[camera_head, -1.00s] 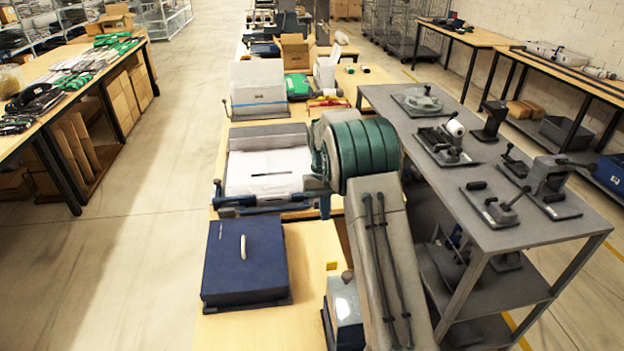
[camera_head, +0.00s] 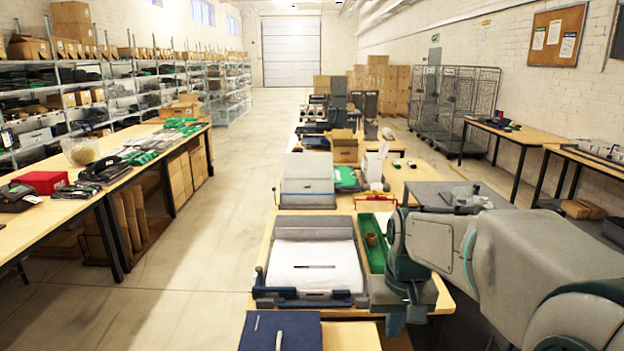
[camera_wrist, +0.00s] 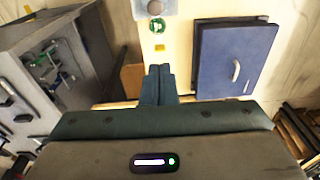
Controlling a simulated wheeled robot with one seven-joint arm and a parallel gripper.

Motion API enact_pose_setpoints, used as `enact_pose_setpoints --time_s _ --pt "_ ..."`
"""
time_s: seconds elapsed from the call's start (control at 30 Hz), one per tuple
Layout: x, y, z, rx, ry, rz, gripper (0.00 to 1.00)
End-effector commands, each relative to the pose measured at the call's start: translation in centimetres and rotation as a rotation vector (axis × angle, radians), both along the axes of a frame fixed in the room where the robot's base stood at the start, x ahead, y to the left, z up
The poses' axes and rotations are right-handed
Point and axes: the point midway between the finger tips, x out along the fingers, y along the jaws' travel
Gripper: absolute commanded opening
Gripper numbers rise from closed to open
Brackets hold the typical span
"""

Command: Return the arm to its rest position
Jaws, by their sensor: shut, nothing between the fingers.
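My grey and teal arm reaches in from the right in the head view, bent at the wrist. My gripper (camera_head: 405,316) points down over the wooden workbench, right of the grey tray of white sheets (camera_head: 318,265). In the wrist view my gripper's fingers (camera_wrist: 158,72) are together, with nothing between them. The bench surface lies below them. A dark blue box with a white handle (camera_wrist: 236,58) lies to the right of the fingers, apart from them. This box (camera_head: 280,332) is cut off at the bottom of the head view.
A grey metal stand (camera_wrist: 50,60) with tools is left of the fingers in the wrist view. A green tray (camera_head: 375,245) lies beside the sheet tray. A long table (camera_head: 140,160) stands left across a clear aisle (camera_head: 205,240). Wire cages (camera_head: 455,100) stand at the back right.

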Motion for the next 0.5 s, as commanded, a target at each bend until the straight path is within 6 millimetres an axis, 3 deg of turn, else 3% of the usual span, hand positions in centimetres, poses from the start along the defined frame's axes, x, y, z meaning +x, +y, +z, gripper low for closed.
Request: enact_pose_setpoints --time_s 0.03,0.3,0.5 --pt "-1.7 0.0 0.5 0.0 -0.026 0.0 0.0" --pt "-9.2 0.0 0.6 -0.012 -0.138 0.005 0.0" --pt "-12.9 0.0 -0.4 -0.023 -0.198 0.006 0.0"
